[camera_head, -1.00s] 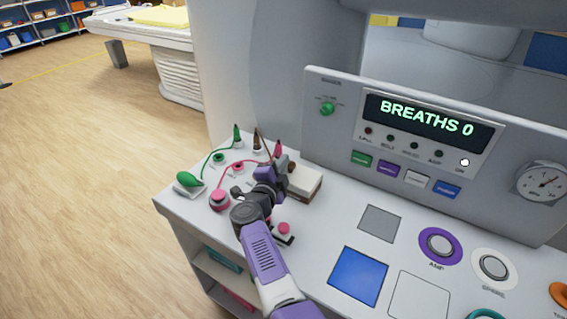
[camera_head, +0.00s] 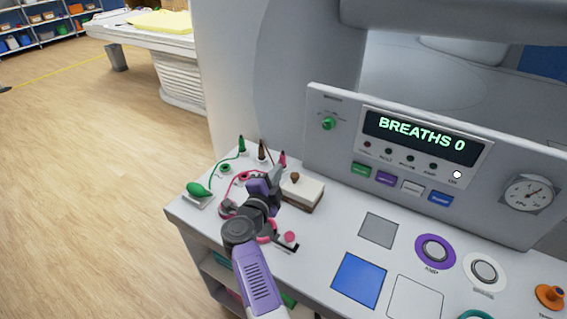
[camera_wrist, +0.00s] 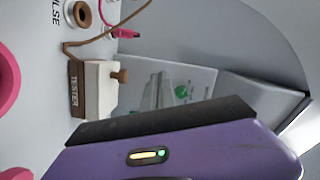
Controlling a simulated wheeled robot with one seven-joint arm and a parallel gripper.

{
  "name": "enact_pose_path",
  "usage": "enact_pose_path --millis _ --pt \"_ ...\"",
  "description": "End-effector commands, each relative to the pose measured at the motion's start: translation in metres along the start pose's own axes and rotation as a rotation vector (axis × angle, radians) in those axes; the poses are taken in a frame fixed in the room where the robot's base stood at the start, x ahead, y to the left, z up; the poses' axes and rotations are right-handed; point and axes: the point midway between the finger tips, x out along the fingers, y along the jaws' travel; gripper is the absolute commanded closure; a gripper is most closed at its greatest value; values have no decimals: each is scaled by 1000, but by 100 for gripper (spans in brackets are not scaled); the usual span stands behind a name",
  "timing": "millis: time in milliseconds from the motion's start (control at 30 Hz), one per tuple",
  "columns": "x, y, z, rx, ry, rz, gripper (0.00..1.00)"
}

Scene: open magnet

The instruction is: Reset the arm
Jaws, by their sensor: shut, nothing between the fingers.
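My gripper (camera_head: 268,184), purple and dark grey on my purple and white arm, is in the head view above the left part of the white counter (camera_head: 330,222). It is shut and empty. In the wrist view one purple and black finger (camera_wrist: 170,140) fills the lower part. The white and brown tester box (camera_head: 302,193) stands just right of my gripper in the head view. It also shows in the wrist view (camera_wrist: 100,88), with a brown knob on it, apart from the finger. Part of the pink items behind my gripper is hidden.
A grey panel (camera_head: 330,150) with a "BREATHS 0" display (camera_head: 420,136), buttons and a gauge (camera_head: 528,194) rises behind the counter. A green bulb (camera_head: 199,189) and several upright plugs stand at the left. A blue square (camera_head: 359,279) and a purple ring (camera_head: 435,251) lie to the right.

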Motion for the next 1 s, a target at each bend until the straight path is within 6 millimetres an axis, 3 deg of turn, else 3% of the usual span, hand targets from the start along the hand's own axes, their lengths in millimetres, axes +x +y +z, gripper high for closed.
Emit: enact_pose_path --millis 200,500,667,800,1000 --pt "-28 -6 4 -1 0 -1 100" --pt "-35 -8 6 13 -4 -2 100" --pt "-34 -42 4 26 -18 -91 100" --pt "-41 -82 -13 -2 -14 -236 100" --pt "-60 -89 -56 -139 2 -422 100"
